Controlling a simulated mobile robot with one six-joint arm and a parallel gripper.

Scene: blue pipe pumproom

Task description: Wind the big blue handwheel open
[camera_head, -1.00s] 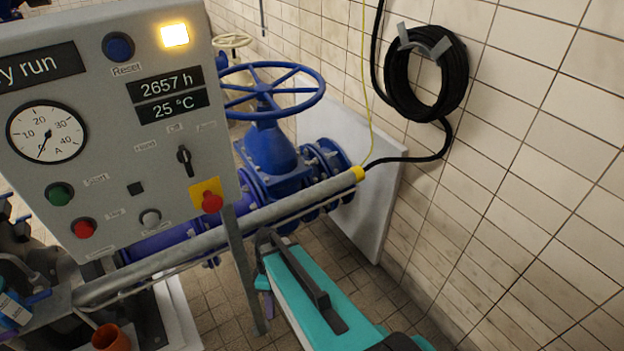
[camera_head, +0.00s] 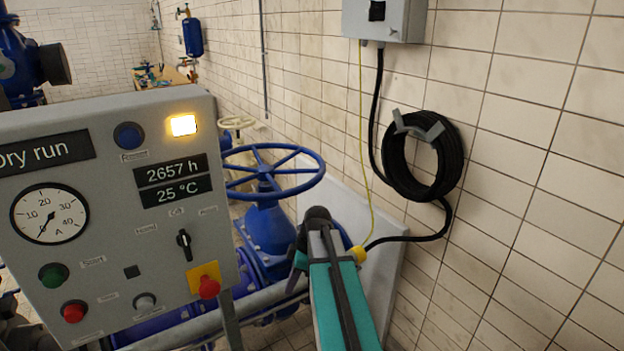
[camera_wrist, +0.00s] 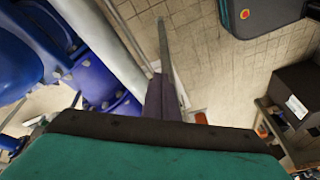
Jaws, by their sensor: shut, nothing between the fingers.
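The big blue handwheel (camera_head: 265,172) lies nearly flat on top of the blue valve (camera_head: 268,228), just right of the control panel in the head view. Its spokes and most of its rim show. My teal and black arm rises from the bottom, its dark end overlapping the area right of and just below the wheel. My gripper is hidden in the head view. In the wrist view my gripper (camera_wrist: 162,92) shows as dark purple-grey fingers, shut and empty. Blue valve or pipe parts (camera_wrist: 98,80) are to its left. No contact with the wheel shows.
The grey control panel (camera_head: 110,265) stands left and in front of the wheel. A cream handwheel (camera_head: 237,123) is behind it. A coiled black hose (camera_head: 455,160) hangs on the tiled wall at right. A grey pipe (camera_head: 275,291) runs below the valve.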

